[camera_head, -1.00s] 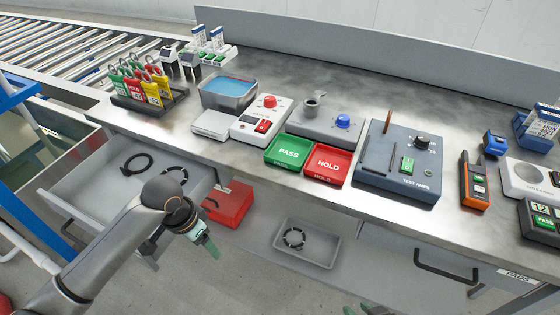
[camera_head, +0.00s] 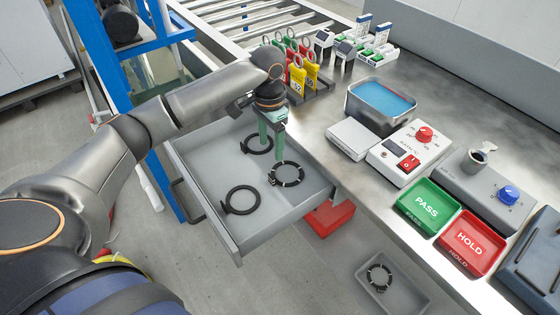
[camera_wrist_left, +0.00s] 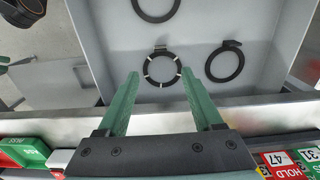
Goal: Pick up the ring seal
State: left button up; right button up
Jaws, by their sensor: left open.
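Three black rings lie in the open grey drawer (camera_head: 208,178). One ring with pale marks (camera_head: 286,186) lies nearest the bench; two plain rings, one farther back (camera_head: 257,154) and one nearer the drawer front (camera_head: 241,213), lie beside it. My left gripper (camera_head: 272,152) points down over the drawer, open and empty, its green fingers apart. In the left wrist view the marked ring (camera_wrist_left: 145,69) shows between and beyond the fingertips; the plain rings show to its right (camera_wrist_left: 211,69) and at the top (camera_wrist_left: 157,20). Contact cannot be told. My right gripper is out of view.
A grey tray (camera_head: 412,296) below holds another marked ring (camera_head: 368,276). A red box (camera_head: 329,217) sits under the bench.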

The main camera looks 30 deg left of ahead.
pick_arm(q)
jog(key=f, duration=0.2)
jog(key=f+b, duration=0.1)
jog(key=f, duration=0.4)
jog(key=shift+w+a+f, duration=0.1)
jog(key=shift+w+a, duration=0.05)
jog(key=shift+w, duration=0.1)
jog(key=f+b, duration=0.1)
jog(key=f, duration=0.4)
jog(key=shift+s+f+b, duration=0.1)
jog(key=shift+s+b, duration=0.1)
jog(key=shift+b, duration=0.1)
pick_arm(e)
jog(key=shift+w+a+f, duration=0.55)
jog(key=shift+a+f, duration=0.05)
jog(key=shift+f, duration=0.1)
pick_arm(q)
jog(key=shift+c, duration=0.5)
jog(key=c, duration=0.9)
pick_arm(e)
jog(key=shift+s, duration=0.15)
